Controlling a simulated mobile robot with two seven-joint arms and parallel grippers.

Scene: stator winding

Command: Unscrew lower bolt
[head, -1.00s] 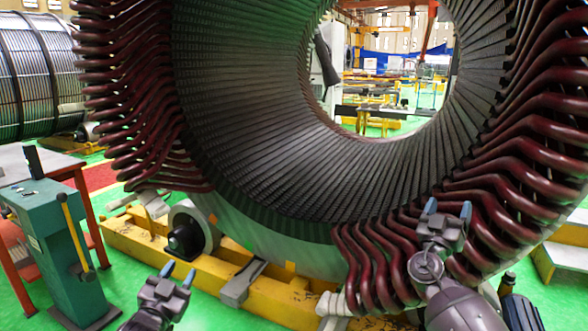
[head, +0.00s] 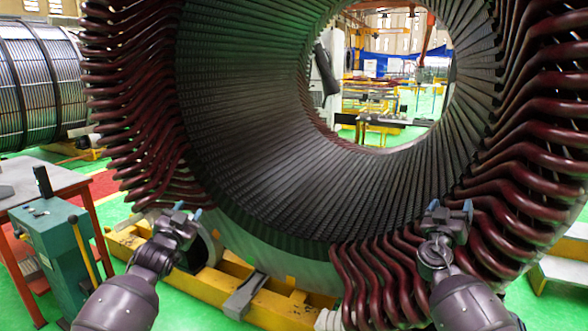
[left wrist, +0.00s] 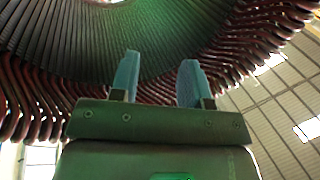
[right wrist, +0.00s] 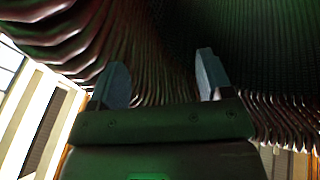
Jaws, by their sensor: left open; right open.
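The large stator (head: 270,150) with dark slots and red-brown coil ends fills the head view. I cannot make out the lower bolt in any view. My left gripper (head: 188,214) is in front of the stator's lower left rim, open and empty. Its two blue-grey fingertips stand apart in the left wrist view (left wrist: 157,82), with coil ends beyond them. My right gripper (head: 450,210) is in front of the lower right coil ends, open and empty. Its fingertips also stand apart in the right wrist view (right wrist: 162,82), facing dark coils.
The stator rests on a yellow base frame (head: 280,307). A green cabinet (head: 60,250) with a yellow handle and a grey-topped table (head: 35,178) stand at the left. A second wound cylinder (head: 40,85) is behind them. Green floor shows between.

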